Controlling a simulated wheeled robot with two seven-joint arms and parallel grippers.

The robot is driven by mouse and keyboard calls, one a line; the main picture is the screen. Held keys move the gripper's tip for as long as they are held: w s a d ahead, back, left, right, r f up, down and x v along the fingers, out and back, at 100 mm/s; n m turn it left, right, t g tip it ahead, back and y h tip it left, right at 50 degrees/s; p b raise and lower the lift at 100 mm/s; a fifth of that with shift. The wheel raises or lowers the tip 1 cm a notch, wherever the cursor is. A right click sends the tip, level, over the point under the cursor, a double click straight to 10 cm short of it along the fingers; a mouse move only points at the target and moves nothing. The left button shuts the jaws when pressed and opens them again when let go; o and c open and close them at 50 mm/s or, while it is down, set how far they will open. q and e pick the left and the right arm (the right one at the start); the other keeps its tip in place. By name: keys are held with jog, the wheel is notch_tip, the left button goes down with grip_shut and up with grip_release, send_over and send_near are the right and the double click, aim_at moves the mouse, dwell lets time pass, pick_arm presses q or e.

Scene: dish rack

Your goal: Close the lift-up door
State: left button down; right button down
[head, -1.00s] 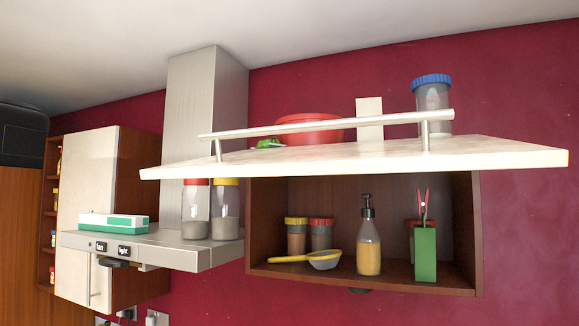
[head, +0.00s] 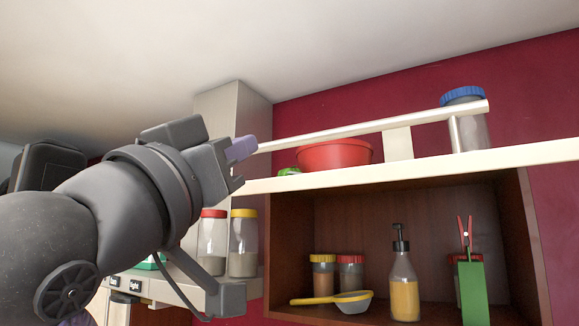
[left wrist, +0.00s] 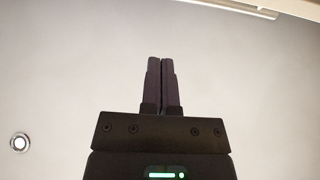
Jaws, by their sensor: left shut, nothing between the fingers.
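The lift-up door (head: 420,163) is white and stands raised, nearly level, above an open brown cabinet (head: 400,208). It shows almost edge-on in the head view. Its long pale bar handle (head: 370,126) runs along the upper side. My left gripper (head: 241,148) is at the left end of the handle in the head view; I cannot tell whether it touches. In the left wrist view its fingers (left wrist: 160,62) are shut together and empty, against the plain ceiling. A pale bar (left wrist: 240,8) crosses the top right of that view. My right gripper is not in view.
A red bowl (head: 335,155) and a blue-lidded jar (head: 469,130) show above the door. The cabinet holds a soap bottle (head: 404,290), a green holder (head: 471,290), jars and a yellow strainer (head: 345,302). Two jars (head: 228,244) stand on the hood at left.

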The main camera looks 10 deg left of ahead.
pick_arm(q)
jog(key=p+x, duration=0.4)
jog(key=x, duration=0.2)
jog(key=shift+w+d+f, duration=0.1)
jog(key=shift+w+f, duration=0.1)
jog(key=shift+f, duration=0.45)
jog(key=shift+w+d+f, duration=0.1)
jog(key=shift+w+f, duration=0.1)
jog(key=shift+f, duration=0.45)
jog(key=shift+w+d+f, duration=0.1)
jog(key=shift+w+f, duration=0.05)
jog(key=shift+f, duration=0.5)
